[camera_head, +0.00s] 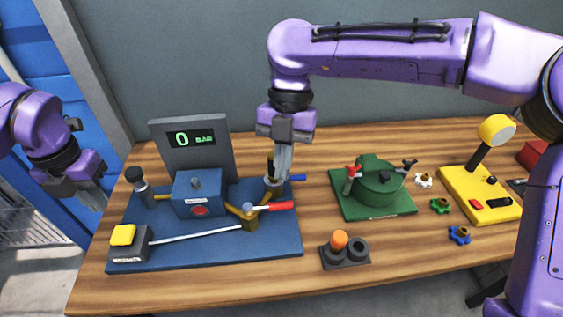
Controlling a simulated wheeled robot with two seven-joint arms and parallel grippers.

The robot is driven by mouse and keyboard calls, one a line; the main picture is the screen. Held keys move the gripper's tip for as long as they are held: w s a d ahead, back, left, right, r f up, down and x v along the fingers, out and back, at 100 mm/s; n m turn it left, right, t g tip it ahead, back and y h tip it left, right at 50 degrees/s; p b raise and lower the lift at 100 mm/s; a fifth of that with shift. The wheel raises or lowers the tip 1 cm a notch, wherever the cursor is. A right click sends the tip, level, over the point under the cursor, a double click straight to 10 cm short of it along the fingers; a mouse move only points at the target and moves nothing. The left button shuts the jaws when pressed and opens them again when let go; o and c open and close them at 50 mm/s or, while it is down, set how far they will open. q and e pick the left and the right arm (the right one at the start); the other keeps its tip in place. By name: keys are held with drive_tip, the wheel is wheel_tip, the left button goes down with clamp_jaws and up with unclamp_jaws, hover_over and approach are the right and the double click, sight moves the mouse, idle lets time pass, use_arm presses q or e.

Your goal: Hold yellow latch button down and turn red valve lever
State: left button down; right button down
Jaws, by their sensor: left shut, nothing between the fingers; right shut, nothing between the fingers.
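The yellow latch button (123,235) sits on a dark box at the front left of a blue base plate (190,255). The red valve lever (272,207) is on a brass valve at the plate's front right and points right. A pale rod runs between the box and the valve. My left gripper (90,197) is shut and empty, left of the plate and apart from the button. My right gripper (281,178) is shut and empty, pointing down beside the blue lever (297,178), behind the red lever. I cannot tell whether it touches anything there.
A grey display (190,139) behind a blue pump box (198,195) reads 0 BAR. A green lidded fixture (378,187), a dark holder (345,256) with an orange plug, several small knobs and a yellow joystick box (480,195) stand to the right on the wooden table.

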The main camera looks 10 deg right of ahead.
use_arm(q)
wheel_tip(320, 180, up, 4)
drive_tip(key=shift+w+r, duration=0.1)
drive_tip(key=shift+w, duration=0.05)
drive_tip(key=shift+w, duration=0.1)
